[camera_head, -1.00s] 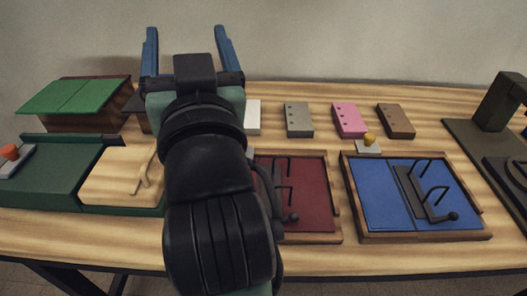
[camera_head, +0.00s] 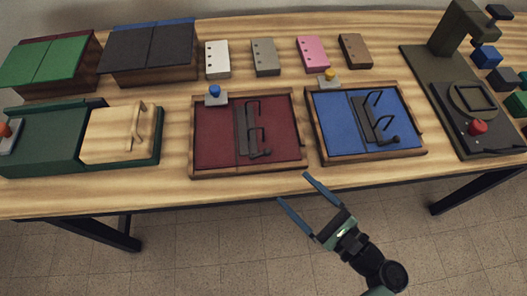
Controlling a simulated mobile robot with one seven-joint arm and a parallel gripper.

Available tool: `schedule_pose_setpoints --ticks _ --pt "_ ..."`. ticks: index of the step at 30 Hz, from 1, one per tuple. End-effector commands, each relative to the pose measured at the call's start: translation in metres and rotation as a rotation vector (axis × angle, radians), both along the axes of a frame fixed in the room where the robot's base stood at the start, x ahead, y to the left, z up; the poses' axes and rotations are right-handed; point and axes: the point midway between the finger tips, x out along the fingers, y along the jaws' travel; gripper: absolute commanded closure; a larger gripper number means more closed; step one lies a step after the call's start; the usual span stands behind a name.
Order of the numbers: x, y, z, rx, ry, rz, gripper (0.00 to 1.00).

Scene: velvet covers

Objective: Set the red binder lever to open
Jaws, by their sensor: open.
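The red binder (camera_head: 214,131) lies open in a wooden-edged tray near the middle of the table. Its dark metal ring strip runs front to back, with two arched rings and a small lever (camera_head: 265,154) with a rounded end at the front. The rings look like raised arches; I cannot tell if they are locked. My gripper (camera_head: 292,187) is open and empty, its two blue fingers spread, in front of the table's front edge. It is to the front right of the red binder and touches nothing.
A blue binder (camera_head: 336,123) in a similar tray stands to the right. A green case with a wooden lid (camera_head: 113,135) is to the left. Several small punched blocks, including a pink one (camera_head: 312,54), stand behind. A dark press (camera_head: 438,73) is at far right. Floor in front is free.

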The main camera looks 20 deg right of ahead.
Motion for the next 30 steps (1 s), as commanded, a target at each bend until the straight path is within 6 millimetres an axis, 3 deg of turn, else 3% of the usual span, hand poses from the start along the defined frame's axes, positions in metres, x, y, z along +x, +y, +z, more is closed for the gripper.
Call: schedule_pose_setpoints --ticks 5,21,30 --pt "-0.001 -0.002 0.0 0.064 -0.01 -0.025 0.18" --pt "0.095 0.029 0.001 0.056 -0.01 -0.02 0.18" --pt "0.116 0.036 0.0 0.056 -0.01 -0.023 0.18"
